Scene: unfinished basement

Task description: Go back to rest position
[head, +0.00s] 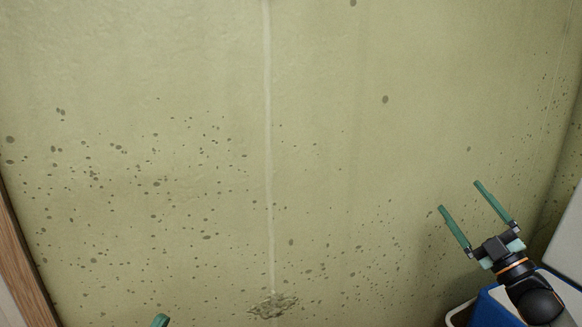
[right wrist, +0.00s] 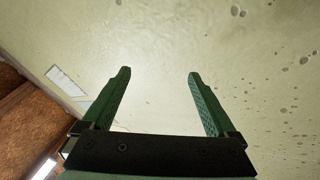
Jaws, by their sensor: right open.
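My right gripper (head: 458,205) is at the lower right of the head view, raised in front of the stained wall. Its two green fingers are spread apart with nothing between them. In the right wrist view, the same gripper (right wrist: 157,78) shows both fingers apart and empty, with only pale wall behind. Of my left gripper, only a green fingertip (head: 160,320) shows at the bottom edge of the head view. The rest of it is out of the picture.
A greenish wall (head: 180,90) with dark spots and a vertical seam fills most of the head view. A blue and white container (head: 492,310) stands below my right gripper. A wooden post (head: 22,262) is at the left edge. A grey-white surface (head: 568,240) is at the right edge.

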